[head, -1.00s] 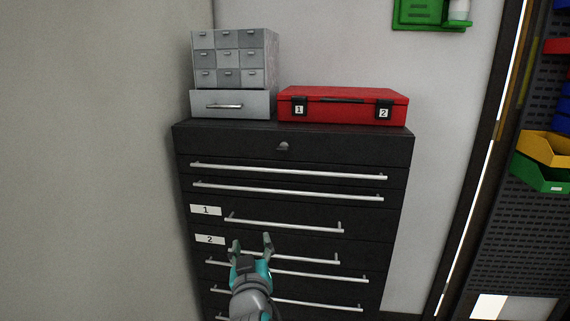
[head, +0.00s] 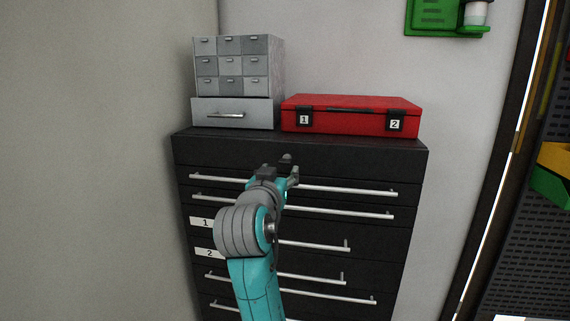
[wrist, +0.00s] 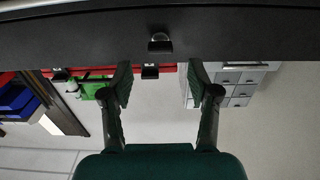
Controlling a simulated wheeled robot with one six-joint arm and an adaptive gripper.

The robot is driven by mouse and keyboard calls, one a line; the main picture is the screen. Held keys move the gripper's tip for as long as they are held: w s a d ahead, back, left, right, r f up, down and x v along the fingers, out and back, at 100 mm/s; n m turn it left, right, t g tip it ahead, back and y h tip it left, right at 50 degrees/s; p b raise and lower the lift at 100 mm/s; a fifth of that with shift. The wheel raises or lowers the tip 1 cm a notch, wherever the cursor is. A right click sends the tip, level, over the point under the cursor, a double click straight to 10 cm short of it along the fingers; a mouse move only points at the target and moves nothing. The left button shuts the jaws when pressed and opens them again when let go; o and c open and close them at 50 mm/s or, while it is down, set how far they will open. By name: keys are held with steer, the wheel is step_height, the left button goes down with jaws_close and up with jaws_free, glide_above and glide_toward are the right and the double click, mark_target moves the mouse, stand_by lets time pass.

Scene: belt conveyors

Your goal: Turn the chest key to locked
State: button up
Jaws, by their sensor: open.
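The black tool chest (head: 350,150) stands against the wall, its long drawers fitted with silver bar handles. Its key (head: 286,157) is a small grey knob in the middle of the top panel, partly covered by my gripper in the head view. The key (wrist: 160,42) shows clearly in the wrist view, a rounded grey piece on the dark panel. My gripper (head: 281,171) is raised in front of the top panel, close to the key. In the wrist view my gripper (wrist: 160,76) is open and empty, with the key centred beyond the fingertips and apart from them.
A red case (head: 350,116) with labels 1 and 2 and a grey small-drawer cabinet (head: 233,113) stand on top of the chest. Bar handles (head: 345,190) stick out just below my gripper. A green wall holder (head: 435,17) hangs at upper right.

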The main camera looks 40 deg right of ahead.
mark_target(284, 163)
steer(key=shift+x, duration=3.2)
jaws_close()
